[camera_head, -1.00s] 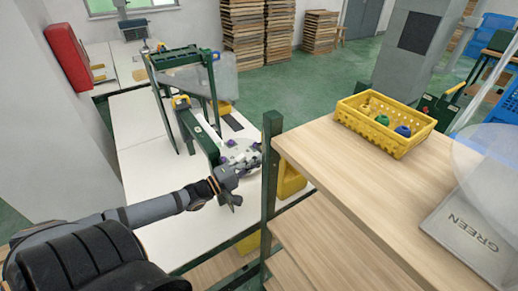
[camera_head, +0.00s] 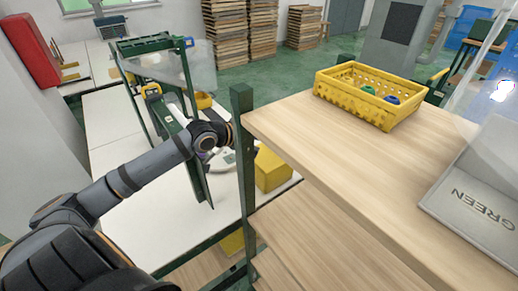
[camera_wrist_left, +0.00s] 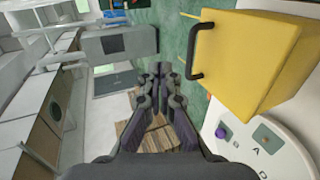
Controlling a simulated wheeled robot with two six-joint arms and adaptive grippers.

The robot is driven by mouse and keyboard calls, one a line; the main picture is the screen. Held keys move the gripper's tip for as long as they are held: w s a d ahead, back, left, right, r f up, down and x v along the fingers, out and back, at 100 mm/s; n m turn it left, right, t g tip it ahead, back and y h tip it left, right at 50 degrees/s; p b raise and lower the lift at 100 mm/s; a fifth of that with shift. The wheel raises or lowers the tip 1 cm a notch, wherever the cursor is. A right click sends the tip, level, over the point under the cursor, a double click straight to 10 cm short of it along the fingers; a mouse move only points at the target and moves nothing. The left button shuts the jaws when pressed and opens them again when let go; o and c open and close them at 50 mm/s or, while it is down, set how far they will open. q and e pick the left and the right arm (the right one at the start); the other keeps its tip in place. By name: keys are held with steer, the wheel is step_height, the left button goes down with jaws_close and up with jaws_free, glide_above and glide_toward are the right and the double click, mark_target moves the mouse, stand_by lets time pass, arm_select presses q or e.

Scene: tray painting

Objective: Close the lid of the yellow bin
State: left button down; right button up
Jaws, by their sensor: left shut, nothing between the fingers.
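A yellow box-shaped bin (camera_head: 272,168) stands on the white table, just right of the green post and partly hidden by the wooden shelf. In the left wrist view the yellow bin (camera_wrist_left: 250,58) is close at the right, with a black handle (camera_wrist_left: 204,50) on one face. I cannot tell how its lid stands. My left gripper (camera_wrist_left: 160,78) is shut and empty, its fingertips apart from the handle in the picture. In the head view the left hand (camera_head: 222,132) is near the post, its fingertips hidden. My right gripper is not in view.
A green post (camera_head: 243,185) stands between the arm and the wooden shelf (camera_head: 340,165). A yellow basket (camera_head: 368,98) with small coloured things sits on the shelf. A grey panel marked GREEN (camera_head: 478,190) is at right. A white disc (camera_wrist_left: 262,140) lies beside the bin.

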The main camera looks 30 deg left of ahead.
arm_select(q)
steer(key=w+f+g+y+p, duration=0.1)
steer(key=g+p, duration=0.1)
steer(key=p, duration=0.2)
steer(key=w+d+f+g+y+p, duration=0.1)
steer(key=w+g+p, duration=0.1)
steer(key=p, duration=0.3)
steer(key=w+d+f+g+p, duration=0.1)
steer(key=w+g+p, duration=0.1)
steer(key=p, duration=0.3)
steer(key=shift+d+f+g+y, duration=0.2)
steer(key=shift+d+g+y, duration=0.05)
steer(key=shift+g+y, duration=0.15)
steer(key=shift+w+d+f, duration=0.1)
steer(key=shift+w+f, duration=0.2)
steer(key=shift+f, duration=0.25)
steer(key=shift+p, duration=0.3)
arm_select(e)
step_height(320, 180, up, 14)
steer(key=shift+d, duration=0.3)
arm_select(q)
steer(key=shift+f, duration=0.15)
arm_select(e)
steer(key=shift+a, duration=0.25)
